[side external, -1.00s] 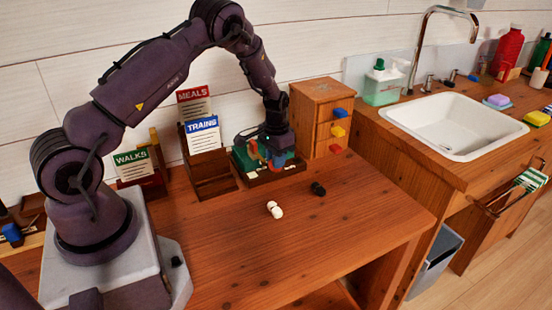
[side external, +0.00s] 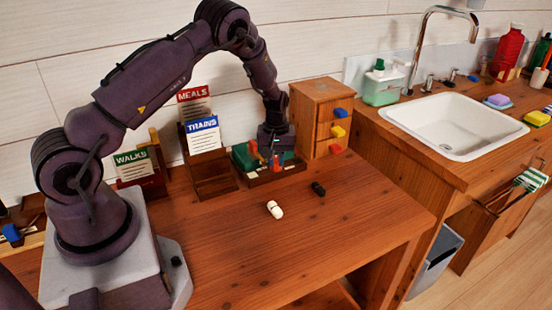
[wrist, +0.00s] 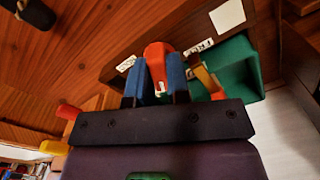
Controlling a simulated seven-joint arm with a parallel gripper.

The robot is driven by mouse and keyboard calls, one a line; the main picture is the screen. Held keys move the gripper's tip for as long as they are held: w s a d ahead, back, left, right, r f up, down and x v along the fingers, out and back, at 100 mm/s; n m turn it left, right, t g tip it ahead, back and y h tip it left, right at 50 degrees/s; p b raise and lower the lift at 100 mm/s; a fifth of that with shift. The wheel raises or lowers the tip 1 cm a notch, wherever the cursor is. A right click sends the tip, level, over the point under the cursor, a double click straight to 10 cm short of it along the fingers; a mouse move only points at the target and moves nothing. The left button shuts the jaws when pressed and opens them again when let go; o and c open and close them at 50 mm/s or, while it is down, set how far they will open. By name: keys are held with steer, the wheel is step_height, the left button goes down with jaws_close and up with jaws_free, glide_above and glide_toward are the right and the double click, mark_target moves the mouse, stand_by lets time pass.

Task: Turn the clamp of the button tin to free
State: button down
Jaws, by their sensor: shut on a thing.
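The green button tin (side external: 243,156) sits in a wooden base (side external: 290,170) at the back of the table, by the small drawer cabinet. It also shows in the wrist view (wrist: 238,66). My gripper (wrist: 158,92) is down at the base beside the tin, its blue fingers closed on the red clamp handle (wrist: 158,57). A white label reading FREE (wrist: 200,47) lies close to the right of the handle in the wrist view. A second label (wrist: 125,63) is on the left, its word unreadable. My gripper (side external: 275,162) partly hides the clamp in the side view.
A wooden cabinet (side external: 313,110) with coloured knobs stands just right of the base. Card holders with TRAINS (side external: 203,137), MEALS and WALKS cards stand to the left. A white piece (side external: 275,210) and a black piece (side external: 318,188) lie in front. The table front is clear.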

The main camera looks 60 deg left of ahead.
mark_target(276, 159)
steer(key=n, duration=0.5)
steer(key=shift+n, duration=0.4)
stand_by(0.3)
steer(key=c, duration=1.1)
jaws_free()
step_height(276, 159, up, 13)
steer(key=shift+r, duration=0.1)
